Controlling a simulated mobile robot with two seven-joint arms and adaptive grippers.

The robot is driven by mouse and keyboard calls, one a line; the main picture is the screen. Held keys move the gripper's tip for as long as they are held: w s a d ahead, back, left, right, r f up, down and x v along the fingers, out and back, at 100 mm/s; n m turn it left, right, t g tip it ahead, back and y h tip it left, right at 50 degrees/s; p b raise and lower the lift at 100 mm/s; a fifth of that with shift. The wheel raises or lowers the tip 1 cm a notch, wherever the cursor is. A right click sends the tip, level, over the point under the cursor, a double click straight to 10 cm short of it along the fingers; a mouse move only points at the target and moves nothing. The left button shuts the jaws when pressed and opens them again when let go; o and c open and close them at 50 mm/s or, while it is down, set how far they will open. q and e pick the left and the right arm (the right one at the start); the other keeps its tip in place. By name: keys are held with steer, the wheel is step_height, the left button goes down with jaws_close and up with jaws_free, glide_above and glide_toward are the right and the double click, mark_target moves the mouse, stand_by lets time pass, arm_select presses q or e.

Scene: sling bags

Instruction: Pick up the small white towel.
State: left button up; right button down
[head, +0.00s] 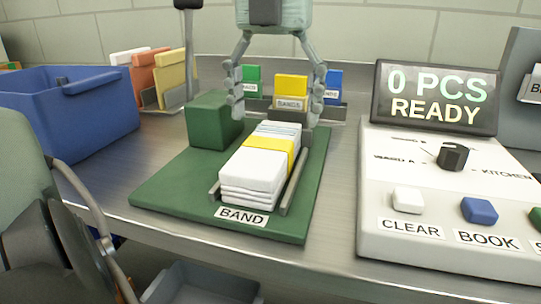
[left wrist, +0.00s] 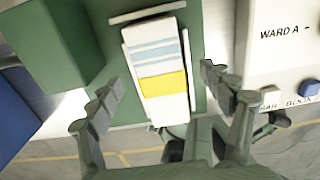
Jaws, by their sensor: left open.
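A stack of folded white towels (head: 252,172) lies in a low holder on the green board (head: 165,190) labelled BAND. A yellow band (head: 286,146) crosses it, and the far part of the top towel has blue stripes. No separate small towel can be told apart from the stack. In the left wrist view the stack (left wrist: 164,105) shows from above. My left gripper (head: 275,117) is open and empty above the far part of the stack, its fingers spread to either side. Its fingers also show in the left wrist view (left wrist: 158,78). My right gripper is not in view.
A green block (head: 212,120) stands on the board, left of the stack. A blue bin (head: 70,125) is at the left. A control panel (head: 450,205) with buttons and a READY display (head: 435,97) is at the right. Colored cards (head: 290,90) stand behind.

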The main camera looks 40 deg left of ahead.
mark_target(272, 136)
arm_select(q)
step_height(272, 136, down, 4)
steer(key=shift+s+a+f, duration=0.1)
steer(key=shift+s+f, duration=0.05)
steer(key=shift+f, duration=0.1)
steer(key=c, duration=1.4)
steer(key=shift+r, duration=0.2)
